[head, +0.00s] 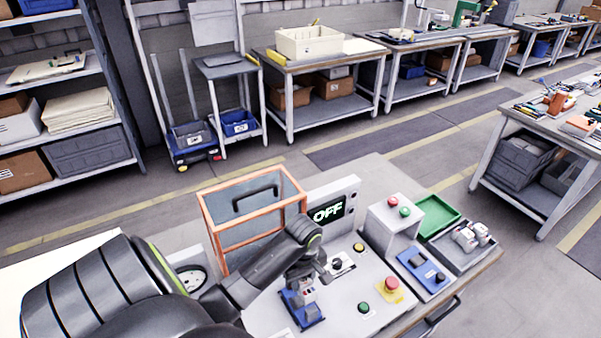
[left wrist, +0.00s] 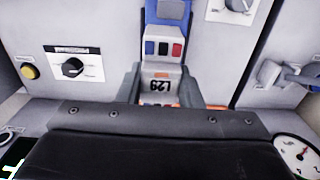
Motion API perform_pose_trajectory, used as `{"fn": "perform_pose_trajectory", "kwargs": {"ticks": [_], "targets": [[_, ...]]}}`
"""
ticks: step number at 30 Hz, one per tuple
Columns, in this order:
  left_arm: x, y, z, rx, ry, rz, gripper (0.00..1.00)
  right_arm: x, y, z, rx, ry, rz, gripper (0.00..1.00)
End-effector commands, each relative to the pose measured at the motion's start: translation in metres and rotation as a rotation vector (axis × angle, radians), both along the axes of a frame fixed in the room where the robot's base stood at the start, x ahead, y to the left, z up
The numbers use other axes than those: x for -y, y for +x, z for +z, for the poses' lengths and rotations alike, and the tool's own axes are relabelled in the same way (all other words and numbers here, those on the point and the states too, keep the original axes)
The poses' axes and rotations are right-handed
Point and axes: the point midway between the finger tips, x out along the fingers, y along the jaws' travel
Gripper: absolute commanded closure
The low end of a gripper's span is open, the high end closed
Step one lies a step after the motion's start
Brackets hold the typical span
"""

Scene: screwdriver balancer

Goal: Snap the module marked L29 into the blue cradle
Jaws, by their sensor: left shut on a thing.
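The module marked L29 (left wrist: 161,76) is light grey with dark, blue and red patches. Its label reads upside down in the left wrist view. My left gripper (left wrist: 160,90) is shut on it, with a dark finger on either side. The blue cradle (left wrist: 168,12) shows just beyond the module in that view. In the head view the cradle (head: 312,310) is on the light panel below my left gripper (head: 308,280), and the module is mostly hidden there. I cannot tell whether module and cradle touch. My right gripper is out of view.
An orange-framed clear guard (head: 208,215) and an OFF display (head: 328,211) stand behind the arm. A red stop button (head: 391,285), a green button (head: 364,308) and a dark knob (head: 336,264) are close by. A green tray (head: 438,214) and a blue switch unit (head: 424,266) lie right.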

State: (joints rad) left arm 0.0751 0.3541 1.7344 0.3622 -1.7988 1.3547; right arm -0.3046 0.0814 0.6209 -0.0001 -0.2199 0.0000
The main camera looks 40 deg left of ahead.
Motion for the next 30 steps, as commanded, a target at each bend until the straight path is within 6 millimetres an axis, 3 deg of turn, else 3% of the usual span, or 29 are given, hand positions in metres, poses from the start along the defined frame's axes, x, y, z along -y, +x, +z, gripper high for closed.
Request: {"fn": "perform_pose_trajectory", "kwargs": {"ticks": [5, 19, 30], "targets": [[0.0, -0.008, 0.003, 0.0, 0.0, 0.01, 0.95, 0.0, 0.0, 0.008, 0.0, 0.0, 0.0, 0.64], [0.0, -0.008, -0.03, 0.0, 0.0, 0.011, 0.95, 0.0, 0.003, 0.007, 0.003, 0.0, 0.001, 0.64], [0.0, -0.008, -0.035, 0.001, 0.001, 0.01, 0.95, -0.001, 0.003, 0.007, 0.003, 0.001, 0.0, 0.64]]}}
